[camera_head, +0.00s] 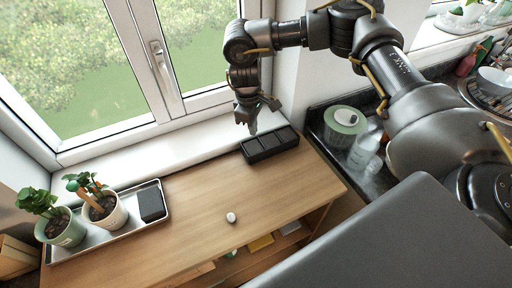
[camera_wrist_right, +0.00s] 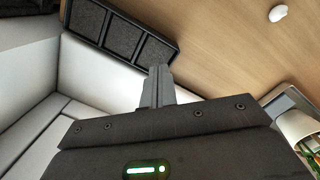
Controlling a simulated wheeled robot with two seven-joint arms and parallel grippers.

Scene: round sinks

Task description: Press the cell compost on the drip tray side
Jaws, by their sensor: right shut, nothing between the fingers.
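A black cell tray (camera_head: 282,148) with dark compost in its cells lies on the wooden table by the window sill. It also shows in the right wrist view (camera_wrist_right: 122,39). My right gripper (camera_head: 252,131) is shut and empty, pointing down at the tray's left end in the head view. In the right wrist view its fingertips (camera_wrist_right: 159,72) overlap the edge of the end cell (camera_wrist_right: 157,54), the one nearest the drip tray. Whether they touch the compost I cannot tell. The metal drip tray (camera_head: 110,236) is at the table's left end. My left gripper is out of view.
Two potted plants (camera_head: 66,227) (camera_head: 104,212) and a dark block (camera_head: 151,203) stand on the drip tray. A small white object (camera_head: 231,217) lies near the table's front edge. The window stands behind. A green-white roll (camera_head: 344,121) and a clear bottle (camera_head: 364,148) are on the right counter.

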